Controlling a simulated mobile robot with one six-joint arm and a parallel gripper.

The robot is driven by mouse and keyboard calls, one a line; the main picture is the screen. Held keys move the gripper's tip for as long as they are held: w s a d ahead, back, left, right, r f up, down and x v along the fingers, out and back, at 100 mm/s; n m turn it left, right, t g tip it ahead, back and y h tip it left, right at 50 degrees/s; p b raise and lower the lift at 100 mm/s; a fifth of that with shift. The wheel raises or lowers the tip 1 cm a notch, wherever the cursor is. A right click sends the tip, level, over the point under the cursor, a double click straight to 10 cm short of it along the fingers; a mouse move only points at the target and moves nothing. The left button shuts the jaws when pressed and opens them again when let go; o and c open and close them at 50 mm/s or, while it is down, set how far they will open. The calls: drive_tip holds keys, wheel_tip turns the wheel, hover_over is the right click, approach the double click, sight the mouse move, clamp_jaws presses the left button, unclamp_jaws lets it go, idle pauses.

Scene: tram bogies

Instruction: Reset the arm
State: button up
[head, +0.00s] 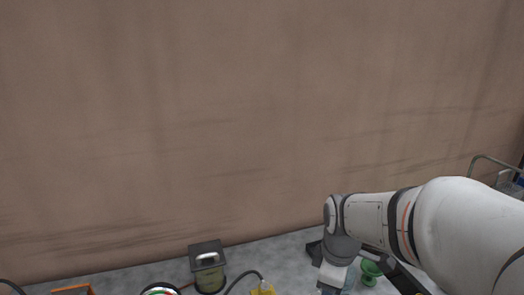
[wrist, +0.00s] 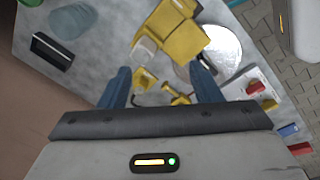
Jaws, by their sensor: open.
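My arm reaches in from the right in the head view, and its wrist bends down near the bottom edge. The gripper's tips are not clear there. In the wrist view my gripper (wrist: 160,80) shows two blue fingers spread wide apart. It is open, and nothing appears held between the fingers. Small yellow parts (wrist: 175,96) show between the fingers, seemingly on the surface below. A larger yellow object (wrist: 180,36) lies beyond the fingertips.
A grey worktop (head: 295,252) runs along a brown wall (head: 200,120). A lantern-like box (head: 207,265), a yellow item (head: 263,289) and a green object (head: 369,272) stand on it. The wrist view shows a silver disc (wrist: 222,48), a black box (wrist: 52,50) and a bluish cylinder (wrist: 72,20).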

drive_tip(key=s+r+m+t, duration=0.1)
drive_tip(key=s+r+m, duration=0.2)
drive_tip(key=s+m, duration=0.5)
drive_tip(key=shift+s+r+m+t, duration=0.35)
drive_tip(key=shift+m+t, duration=0.05)
drive_tip(key=shift+m, duration=2.1)
drive_tip(key=shift+d, duration=0.1)
drive_tip(key=shift+c, duration=0.4)
